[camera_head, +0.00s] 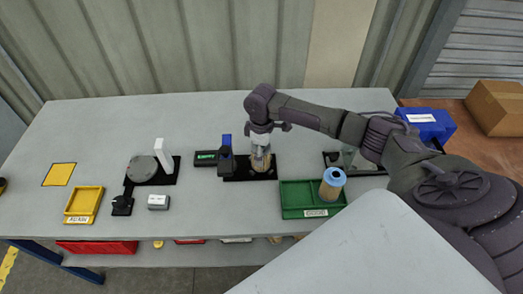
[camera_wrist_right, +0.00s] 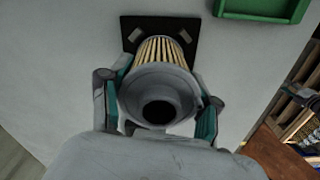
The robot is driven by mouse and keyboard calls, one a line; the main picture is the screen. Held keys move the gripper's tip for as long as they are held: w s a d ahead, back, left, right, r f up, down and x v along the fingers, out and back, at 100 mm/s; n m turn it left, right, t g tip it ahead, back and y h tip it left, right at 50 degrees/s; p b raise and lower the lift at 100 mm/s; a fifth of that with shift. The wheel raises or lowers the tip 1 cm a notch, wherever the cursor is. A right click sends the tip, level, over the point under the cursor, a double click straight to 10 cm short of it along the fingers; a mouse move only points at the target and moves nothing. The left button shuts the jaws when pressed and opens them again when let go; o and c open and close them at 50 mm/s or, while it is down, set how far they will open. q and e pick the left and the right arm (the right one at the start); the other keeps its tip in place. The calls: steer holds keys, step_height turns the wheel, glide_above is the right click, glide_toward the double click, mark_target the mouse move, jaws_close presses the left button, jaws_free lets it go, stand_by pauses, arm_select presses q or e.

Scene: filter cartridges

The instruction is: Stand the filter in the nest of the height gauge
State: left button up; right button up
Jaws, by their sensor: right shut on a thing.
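My right gripper (camera_head: 261,146) points down and is shut on a filter (camera_head: 260,160) with cream pleats. In the right wrist view the fingers hold the filter (camera_wrist_right: 160,85) by its two sides, and its grey end cap with a dark hole faces the camera. The filter is upright over a black base plate (camera_head: 236,176) with a blue and black post (camera_head: 226,155) at its left, which looks like the height gauge. Small light blocks show on the plate (camera_wrist_right: 131,31) around the filter. The filter's lower end is hidden, so I cannot tell whether it touches the plate. My left gripper is not in view.
A green tray (camera_head: 290,197) at the right holds a tan filter with a blue cap (camera_head: 332,183). A small display box (camera_head: 206,158) stands left of the post. Further left are a round grey plate device (camera_head: 142,168) and a yellow tray (camera_head: 83,205).

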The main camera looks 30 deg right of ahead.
steer(key=shift+f, duration=0.2)
stand_by(0.5)
steer(key=o, duration=1.4)
steer(key=shift+o, duration=0.2)
steer(key=shift+r+p, duration=0.1)
steer(key=shift+p, duration=0.3)
steer(key=shift+r+p, duration=0.9)
steer(key=shift+p, duration=0.15)
